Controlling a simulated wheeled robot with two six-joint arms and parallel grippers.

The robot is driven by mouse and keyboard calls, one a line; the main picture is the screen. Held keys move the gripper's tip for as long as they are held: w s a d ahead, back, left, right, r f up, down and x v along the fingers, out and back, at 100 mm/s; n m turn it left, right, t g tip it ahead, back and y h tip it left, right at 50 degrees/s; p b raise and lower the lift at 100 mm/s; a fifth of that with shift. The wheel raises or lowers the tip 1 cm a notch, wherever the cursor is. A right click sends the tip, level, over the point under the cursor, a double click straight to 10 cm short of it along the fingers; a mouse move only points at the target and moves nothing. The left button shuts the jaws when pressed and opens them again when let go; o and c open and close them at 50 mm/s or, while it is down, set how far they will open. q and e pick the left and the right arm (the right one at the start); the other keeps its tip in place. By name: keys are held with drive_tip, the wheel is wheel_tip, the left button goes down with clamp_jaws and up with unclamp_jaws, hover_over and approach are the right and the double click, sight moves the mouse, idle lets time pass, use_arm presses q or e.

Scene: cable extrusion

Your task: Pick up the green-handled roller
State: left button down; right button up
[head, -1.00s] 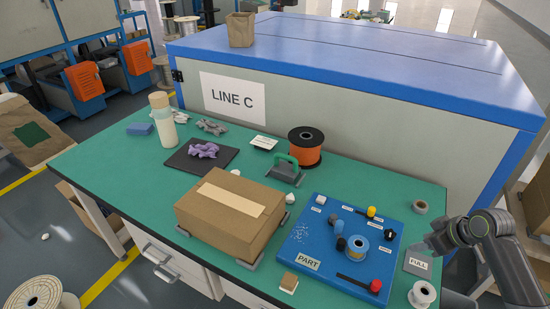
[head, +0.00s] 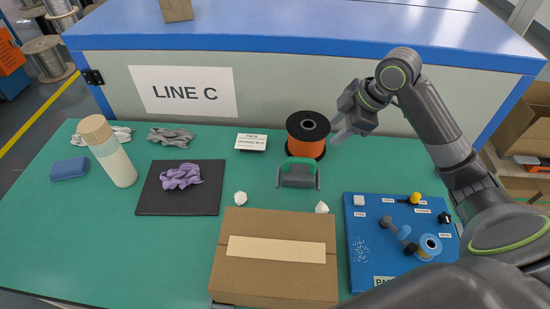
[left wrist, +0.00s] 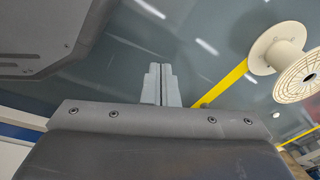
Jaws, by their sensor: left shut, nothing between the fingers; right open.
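The green-handled roller (head: 299,174) stands on the green table, just in front of the orange spool (head: 307,136) and behind the cardboard box (head: 275,285). Its green handle is uppermost, above a grey body. My right gripper (head: 340,131) is open and empty, to the right of the orange spool and up and right of the roller, apart from it. My left gripper (left wrist: 162,90) shows only in the left wrist view. Its fingers are together with nothing between them, over the grey floor.
A blue board (head: 352,270) with small parts lies at the front right, partly under my right arm. White lumps (head: 240,198) lie near the box. A black mat (head: 150,200) with a purple cloth (head: 181,176) and a bottle (head: 112,158) are left. The blue-topped cabinet (head: 270,70) stands behind.

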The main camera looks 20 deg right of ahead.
hover_over(301, 159)
drive_tip(key=s+d, duration=0.2)
drive_tip(key=f, duration=1)
drive_tip(key=shift+s+d+f, duration=0.1)
drive_tip(key=shift+s+f, duration=0.1)
drive_tip(key=shift+f, duration=0.2)
drive_tip(key=shift+w+a+p+x, duration=0.15)
drive_tip(key=shift+p+x, duration=0.1)
drive_tip(key=shift+x, duration=1.1)
drive_tip(key=shift+w+a+p+x, duration=0.1)
drive_tip(key=shift+a+p+x, duration=0.1)
drive_tip(key=shift+x, duration=1.1)
use_arm(q)
drive_tip(key=shift+s+d+r, duration=0.35)
drive_tip(key=shift+s+d, duration=0.25)
drive_tip(key=shift+s, duration=0.05)
use_arm(e)
drive_tip(key=shift+r, duration=0.15)
drive_tip(key=shift+c, duration=0.4)
clamp_jaws()
